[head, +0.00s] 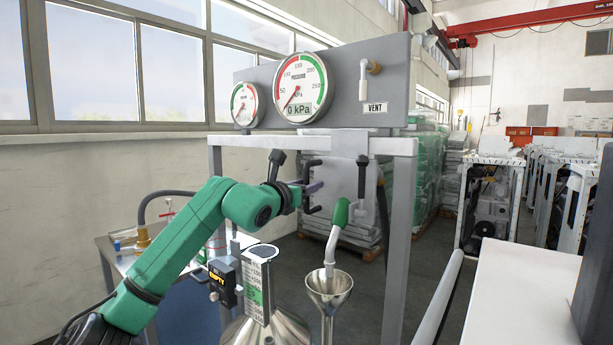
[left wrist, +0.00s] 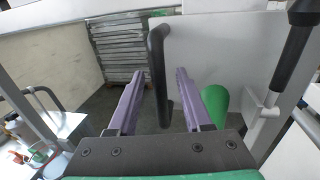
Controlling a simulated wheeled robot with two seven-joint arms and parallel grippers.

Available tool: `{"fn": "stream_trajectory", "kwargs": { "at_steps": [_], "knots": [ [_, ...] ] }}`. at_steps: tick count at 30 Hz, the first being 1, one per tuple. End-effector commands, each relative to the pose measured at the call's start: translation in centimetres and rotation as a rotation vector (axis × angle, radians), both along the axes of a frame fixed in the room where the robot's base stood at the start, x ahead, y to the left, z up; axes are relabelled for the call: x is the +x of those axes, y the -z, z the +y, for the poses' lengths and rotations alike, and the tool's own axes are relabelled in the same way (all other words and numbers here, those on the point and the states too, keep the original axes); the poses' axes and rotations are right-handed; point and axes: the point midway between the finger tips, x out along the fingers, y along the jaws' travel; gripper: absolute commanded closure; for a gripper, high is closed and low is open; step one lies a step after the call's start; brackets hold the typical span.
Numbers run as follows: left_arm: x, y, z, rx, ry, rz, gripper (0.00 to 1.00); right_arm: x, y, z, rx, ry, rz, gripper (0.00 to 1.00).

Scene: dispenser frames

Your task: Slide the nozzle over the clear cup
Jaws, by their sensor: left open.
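My left gripper (head: 316,187) is open, with its purple fingers at a black bracket-shaped handle (head: 312,164) on the pale panel under the gauge box. In the left wrist view the handle's upright bar (left wrist: 158,60) shows between the two fingers, with a gap on each side. A spout with a green top (head: 340,212) stands over a metal funnel (head: 329,287), to the right of the gripper. The green part also shows behind the right finger in the left wrist view (left wrist: 216,101). My right gripper is out of view.
A black lever (head: 363,178) hangs right of the handle. A metal vessel (head: 268,328) with an "EMPTY" tag (head: 222,280) stands below my arm. Frame posts (head: 397,240) flank the panel. A cluttered side table (head: 120,262) is at left.

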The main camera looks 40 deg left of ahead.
Motion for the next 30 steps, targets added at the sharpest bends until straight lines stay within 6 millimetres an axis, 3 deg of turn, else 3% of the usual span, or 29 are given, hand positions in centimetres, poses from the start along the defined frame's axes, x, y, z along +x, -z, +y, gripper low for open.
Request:
{"fn": "stream_trajectory", "kwargs": {
  "at_steps": [4,8,30],
  "knots": [
    [-0.03,0.10,0.00,0.000,0.000,0.000,0.50,-0.13,0.14,0.00,0.000,0.000,0.002,0.50],
    [-0.05,0.08,0.00,0.000,0.000,0.000,1.00,-0.25,0.16,0.00,0.000,0.000,0.004,0.50],
    [-0.09,0.01,0.01,-0.001,0.000,0.000,1.00,-0.52,0.19,0.31,0.004,-0.001,0.009,0.50]
  ]
}}
